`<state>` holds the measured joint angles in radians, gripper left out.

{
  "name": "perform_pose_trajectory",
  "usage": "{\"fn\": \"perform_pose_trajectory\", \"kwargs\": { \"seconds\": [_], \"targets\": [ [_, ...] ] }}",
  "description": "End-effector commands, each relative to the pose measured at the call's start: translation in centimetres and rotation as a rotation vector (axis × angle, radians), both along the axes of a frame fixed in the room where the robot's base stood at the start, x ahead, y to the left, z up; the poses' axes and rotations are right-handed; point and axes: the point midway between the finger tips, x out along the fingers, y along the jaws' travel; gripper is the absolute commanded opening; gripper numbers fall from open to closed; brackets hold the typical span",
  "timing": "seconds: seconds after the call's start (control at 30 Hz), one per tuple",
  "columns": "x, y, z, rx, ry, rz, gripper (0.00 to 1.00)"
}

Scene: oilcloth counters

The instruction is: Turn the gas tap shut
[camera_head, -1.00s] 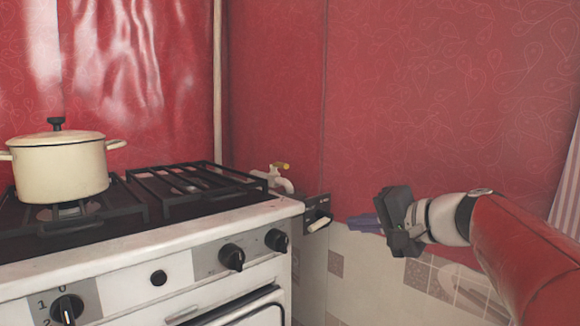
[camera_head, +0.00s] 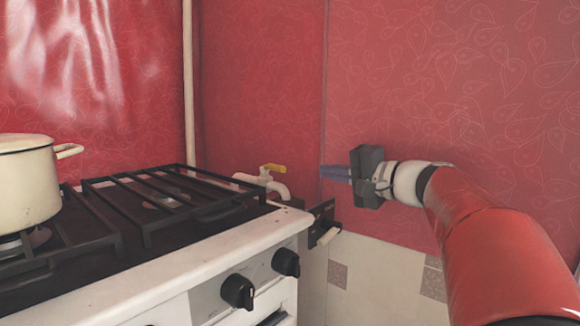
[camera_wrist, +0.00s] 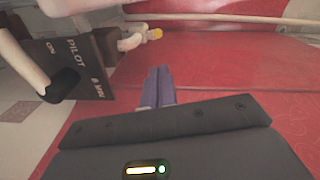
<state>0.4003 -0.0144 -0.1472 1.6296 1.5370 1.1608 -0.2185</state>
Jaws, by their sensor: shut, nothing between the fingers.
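A tap with a yellow handle (camera_head: 273,168) sits on a white pipe (camera_head: 258,182) behind the stove's right back corner. The yellow handle (camera_wrist: 155,34) also shows small at the top of the wrist view. A dark plate (camera_head: 320,215) with a pale lever (camera_head: 328,237) is fixed at the stove's right side. In the wrist view the plate (camera_wrist: 105,62) reads "PILOT" and "ON", and its lever has a black end. My gripper (camera_head: 324,172) is shut and empty, its purple fingers pointing left, right of the yellow handle and apart from it. Its fingertips (camera_wrist: 159,70) touch nothing visible.
The white stove (camera_head: 190,265) with black grates (camera_head: 165,200) and black knobs (camera_head: 238,291) fills the left. A cream pot (camera_head: 25,185) stands on it. Red walls (camera_head: 440,70) meet behind the tap, with tiles below. The air between gripper and tap looks clear.

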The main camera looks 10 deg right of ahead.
Motion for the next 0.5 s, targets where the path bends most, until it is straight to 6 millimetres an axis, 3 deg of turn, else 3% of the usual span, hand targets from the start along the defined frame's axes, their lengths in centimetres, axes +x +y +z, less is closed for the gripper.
{"fn": "perform_pose_trajectory", "kwargs": {
  "seconds": [0.5],
  "targets": [
    [6.6,4.7,-0.3,0.0,0.001,0.003,0.0]
  ]
}}
